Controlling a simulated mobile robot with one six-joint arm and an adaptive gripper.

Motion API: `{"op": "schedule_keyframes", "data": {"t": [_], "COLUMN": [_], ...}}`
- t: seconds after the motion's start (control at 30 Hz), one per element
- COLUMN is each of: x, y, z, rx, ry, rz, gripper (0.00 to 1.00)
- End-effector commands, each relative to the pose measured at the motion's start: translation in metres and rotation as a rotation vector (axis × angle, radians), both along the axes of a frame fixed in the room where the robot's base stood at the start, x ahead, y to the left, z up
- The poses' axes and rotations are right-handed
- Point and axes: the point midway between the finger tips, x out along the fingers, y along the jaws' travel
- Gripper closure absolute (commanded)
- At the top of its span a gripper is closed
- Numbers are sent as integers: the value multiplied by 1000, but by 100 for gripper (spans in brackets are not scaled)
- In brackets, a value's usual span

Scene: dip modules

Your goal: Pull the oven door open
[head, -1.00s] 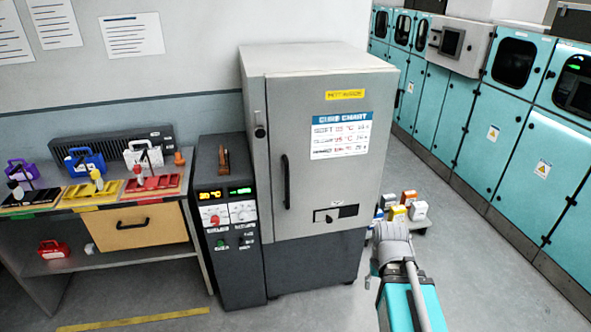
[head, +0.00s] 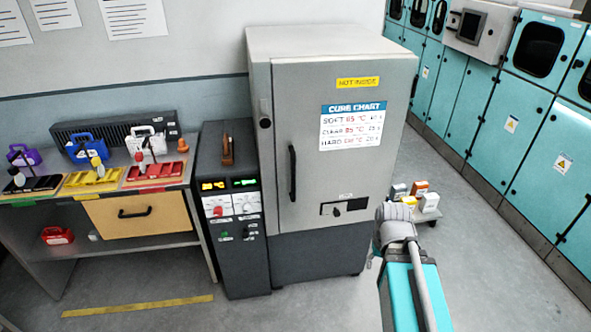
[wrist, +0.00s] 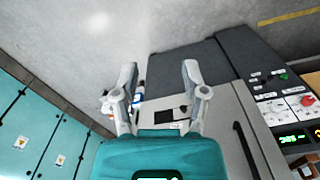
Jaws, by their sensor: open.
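The oven is a grey cabinet with a closed front door (head: 300,110) and a dark lower base. Its black vertical handle (head: 292,173) is on the left side of the door. In the wrist view the handle (wrist: 245,150) shows at the lower right, apart from my gripper. My gripper (wrist: 157,80) is open and empty, with its two fingers spread in front of the oven's lower part. In the head view my arm stands at the lower right, and the fingers are not clearly seen there.
A dark control unit (head: 232,260) with dials and lit displays stands left of the oven. A workbench (head: 190,216) with coloured modules and a drawer is farther left. Teal cabinets (head: 480,120) line the right. Floor in front is free.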

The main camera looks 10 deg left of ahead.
Motion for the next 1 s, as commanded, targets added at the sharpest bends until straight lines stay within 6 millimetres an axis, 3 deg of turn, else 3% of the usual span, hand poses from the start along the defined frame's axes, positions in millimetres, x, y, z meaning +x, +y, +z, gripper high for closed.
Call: {"op": "schedule_keyframes", "data": {"t": [0.07, 0.23, 0.37, 0.57, 0.7, 1.0], "x": [0, 6, 22, 65, 104, 183], "y": [0, 6, 27, 74, 116, 188], "z": [0, -4, -13, -29, -34, -20], "rx": [0, 24, 81, 240, 365, 529], "ry": [0, -20, -71, -247, -438, -908], "rz": [0, 26, 95, 272, 407, 573], "gripper": [35, 35, 35, 35, 35, 35]}}
